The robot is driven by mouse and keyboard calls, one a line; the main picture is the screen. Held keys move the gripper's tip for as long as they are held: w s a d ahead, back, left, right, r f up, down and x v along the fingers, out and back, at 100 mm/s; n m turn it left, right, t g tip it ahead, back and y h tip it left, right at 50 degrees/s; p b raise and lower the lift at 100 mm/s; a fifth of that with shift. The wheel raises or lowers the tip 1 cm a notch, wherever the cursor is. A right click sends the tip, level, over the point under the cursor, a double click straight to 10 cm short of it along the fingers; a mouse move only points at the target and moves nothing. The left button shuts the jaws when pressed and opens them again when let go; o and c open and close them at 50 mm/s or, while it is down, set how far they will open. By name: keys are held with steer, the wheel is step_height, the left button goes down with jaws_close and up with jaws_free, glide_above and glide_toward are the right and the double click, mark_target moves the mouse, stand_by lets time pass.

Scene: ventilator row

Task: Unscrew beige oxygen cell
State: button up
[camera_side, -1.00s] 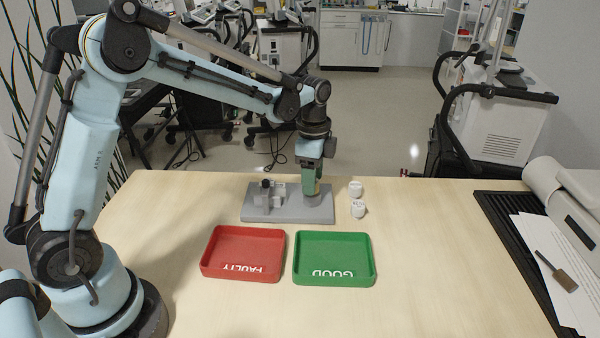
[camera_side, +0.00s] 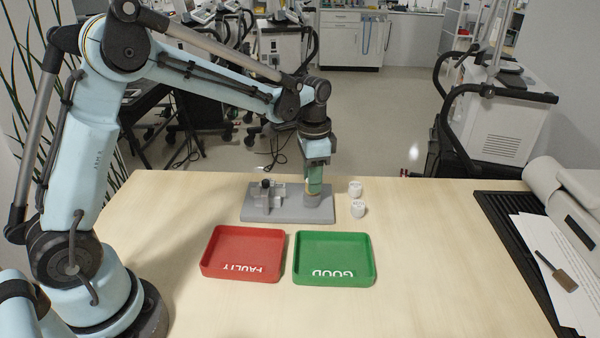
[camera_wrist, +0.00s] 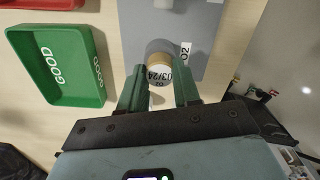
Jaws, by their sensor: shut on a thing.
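My gripper (camera_wrist: 160,88) is shut on this cell, one green finger on each side. In the side view my gripper (camera_side: 314,186) points straight down over the right part of the plate and mostly hides the cell. Whether the thread is still engaged cannot be seen.
A red FAULTY tray (camera_side: 242,271) and a green GOOD tray (camera_side: 334,278) lie in front of the plate, both empty. Two white cells (camera_side: 355,188) (camera_side: 358,209) stand right of the plate. A grey fixture (camera_side: 266,196) is on the plate's left. The table's right middle is clear.

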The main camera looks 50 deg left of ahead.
steer(key=shift+n, duration=0.3)
steer(key=n, duration=0.5)
steer(key=shift+n, duration=0.4)
steer(key=n, duration=0.6)
steer(key=shift+r, duration=0.1)
stand_by(0.5)
steer(key=o, duration=0.9)
steer(key=shift+c, duration=0.2)
